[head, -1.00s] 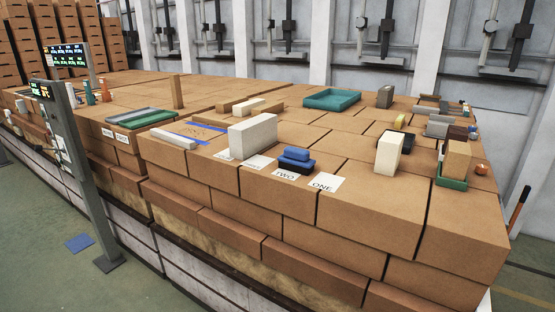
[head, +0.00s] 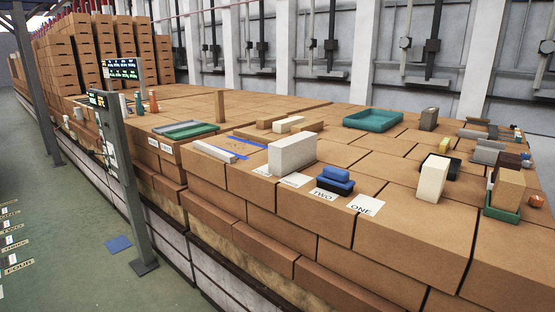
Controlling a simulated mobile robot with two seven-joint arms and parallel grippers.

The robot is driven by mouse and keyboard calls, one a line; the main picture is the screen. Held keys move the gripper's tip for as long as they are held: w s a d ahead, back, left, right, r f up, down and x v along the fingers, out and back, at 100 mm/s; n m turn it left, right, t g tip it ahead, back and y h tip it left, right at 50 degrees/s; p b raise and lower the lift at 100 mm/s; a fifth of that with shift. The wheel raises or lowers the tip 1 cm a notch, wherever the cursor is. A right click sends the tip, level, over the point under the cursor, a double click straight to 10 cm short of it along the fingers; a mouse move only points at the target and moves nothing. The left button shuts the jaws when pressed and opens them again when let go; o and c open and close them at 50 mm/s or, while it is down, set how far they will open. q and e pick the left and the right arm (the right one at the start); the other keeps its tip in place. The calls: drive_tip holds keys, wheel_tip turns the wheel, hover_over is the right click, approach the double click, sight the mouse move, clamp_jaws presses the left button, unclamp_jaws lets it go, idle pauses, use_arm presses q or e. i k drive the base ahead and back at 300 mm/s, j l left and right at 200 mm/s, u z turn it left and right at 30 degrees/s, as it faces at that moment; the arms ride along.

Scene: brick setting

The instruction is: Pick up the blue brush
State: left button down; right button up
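A blue two-tier object (head: 335,179), lighter blue on top and dark blue below, sits near the front edge of the brick-stacked surface (head: 420,228). It lies behind the "TWO" card (head: 322,194) and may be the blue brush; its bristles cannot be made out. Neither of my grippers is in view.
A pale upright block (head: 292,154) stands left of the blue object, and a cream block (head: 432,178) stands to its right. A teal tray (head: 373,121) lies farther back. A grey display post (head: 128,190) stands on the floor at left, near a blue floor piece (head: 118,243).

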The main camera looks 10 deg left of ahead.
sight(335, 180)
drive_tip(key=i+l+z, duration=0.2)
drive_tip(key=i+z, duration=0.55)
drive_tip(key=i+l, duration=0.05)
drive_tip(key=i, duration=0.05)
